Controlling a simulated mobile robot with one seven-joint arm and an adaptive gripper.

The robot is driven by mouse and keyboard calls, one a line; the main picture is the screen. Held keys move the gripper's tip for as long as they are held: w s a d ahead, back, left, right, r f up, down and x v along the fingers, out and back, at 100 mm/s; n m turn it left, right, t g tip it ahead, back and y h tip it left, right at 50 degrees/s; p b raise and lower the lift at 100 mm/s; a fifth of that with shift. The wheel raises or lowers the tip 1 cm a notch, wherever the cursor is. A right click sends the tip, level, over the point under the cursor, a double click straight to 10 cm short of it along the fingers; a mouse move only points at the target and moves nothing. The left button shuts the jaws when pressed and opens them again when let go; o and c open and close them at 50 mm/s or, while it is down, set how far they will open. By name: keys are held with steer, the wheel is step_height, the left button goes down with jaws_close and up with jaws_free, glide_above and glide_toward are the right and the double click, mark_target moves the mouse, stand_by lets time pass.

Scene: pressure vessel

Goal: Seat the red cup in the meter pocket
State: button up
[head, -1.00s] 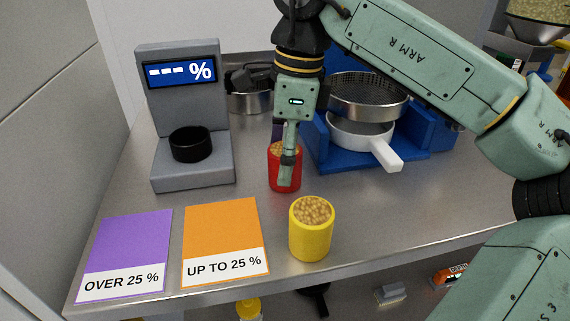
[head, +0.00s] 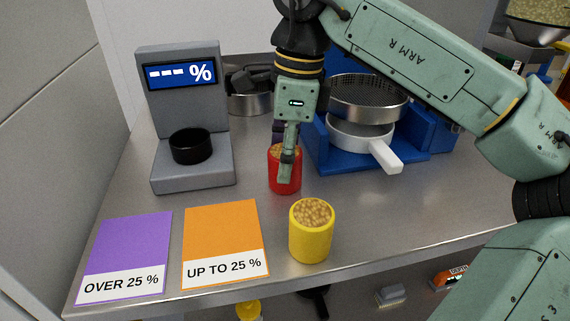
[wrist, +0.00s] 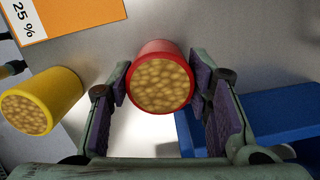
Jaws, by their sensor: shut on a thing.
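The red cup (head: 287,184), filled with tan grains, stands upright on the steel table in the head view. My gripper (head: 286,165) comes down from above with its fingers around the cup. In the wrist view the red cup (wrist: 160,80) sits between my two finger pads, shut on its sides. The meter (head: 188,115) stands at the left, its display reading "--- %". Its pocket is a black round ring (head: 190,145) on the grey base, and it looks empty.
A yellow cup (head: 311,230) of grains stands in front of the red cup. Purple (head: 130,245) and orange (head: 220,230) cards lie at the front left. A blue stand (head: 350,161) with a sieve (head: 365,98) and white-handled pan (head: 362,135) is right of my gripper.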

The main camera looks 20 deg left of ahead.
steer(key=shift+s+d+r, duration=0.1)
steer(key=shift+r, duration=0.15)
step_height(320, 180, up, 11)
steer(key=s+d, duration=1.1)
steer(key=s, duration=0.5)
steer(key=shift+s+b, duration=0.15)
steer(key=shift+b, duration=0.25)
